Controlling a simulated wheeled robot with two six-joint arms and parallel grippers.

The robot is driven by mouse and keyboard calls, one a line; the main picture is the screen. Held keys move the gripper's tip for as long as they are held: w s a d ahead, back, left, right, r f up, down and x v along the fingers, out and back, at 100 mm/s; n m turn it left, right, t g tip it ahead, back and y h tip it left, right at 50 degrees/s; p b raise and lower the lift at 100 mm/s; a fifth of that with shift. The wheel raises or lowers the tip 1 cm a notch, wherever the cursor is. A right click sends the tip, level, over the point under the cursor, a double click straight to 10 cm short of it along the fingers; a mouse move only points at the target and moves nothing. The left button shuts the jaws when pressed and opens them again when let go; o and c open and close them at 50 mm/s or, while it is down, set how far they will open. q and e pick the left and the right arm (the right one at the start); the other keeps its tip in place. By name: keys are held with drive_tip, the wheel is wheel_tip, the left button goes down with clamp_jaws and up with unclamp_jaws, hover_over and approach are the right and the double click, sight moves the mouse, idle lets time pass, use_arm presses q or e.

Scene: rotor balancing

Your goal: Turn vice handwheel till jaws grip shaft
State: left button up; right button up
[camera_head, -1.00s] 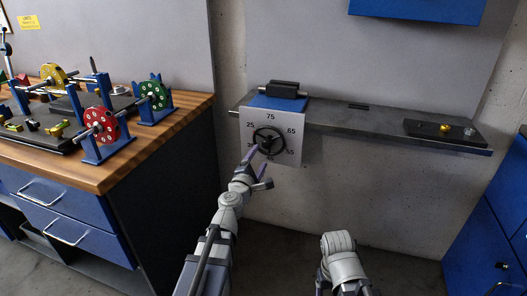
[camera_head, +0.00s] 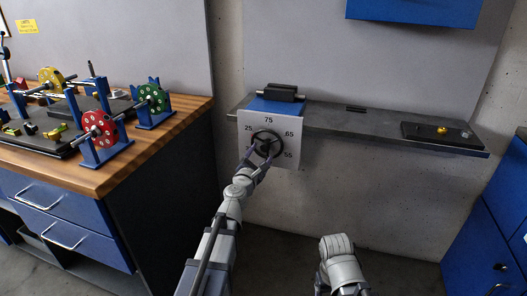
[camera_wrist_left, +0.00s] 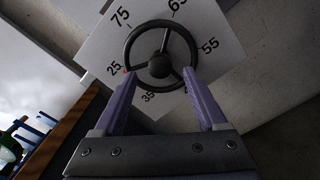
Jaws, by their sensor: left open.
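The vice (camera_head: 272,105) is a blue block with a dark top on the wall shelf. A thin shaft end (camera_head: 303,95) shows at its right side; whether the jaws touch the shaft I cannot tell. A white dial plate (camera_head: 287,120) hangs at its front, numbered 25 to 75. The black three-spoke handwheel (camera_head: 267,136) sits on the plate; it also shows in the left wrist view (camera_wrist_left: 160,62). My left gripper (camera_head: 262,155) is open, its purple fingers (camera_wrist_left: 162,80) at either side of the wheel's lower rim. A small red mark shows near 25.
The grey shelf (camera_head: 350,122) runs right to a dark tray (camera_head: 440,136) with a brass piece. A wooden bench (camera_head: 165,143) at left holds red, green and yellow rotors on stands. Blue cabinets stand at far right. The floor below the shelf is clear.

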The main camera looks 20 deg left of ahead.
sight(265, 148)
use_arm(q)
drive_tip(key=w, duration=0.3)
drive_tip(key=shift+w+d, duration=0.1)
drive_tip(key=shift+w, duration=0.15)
clamp_jaws()
idle(0.4)
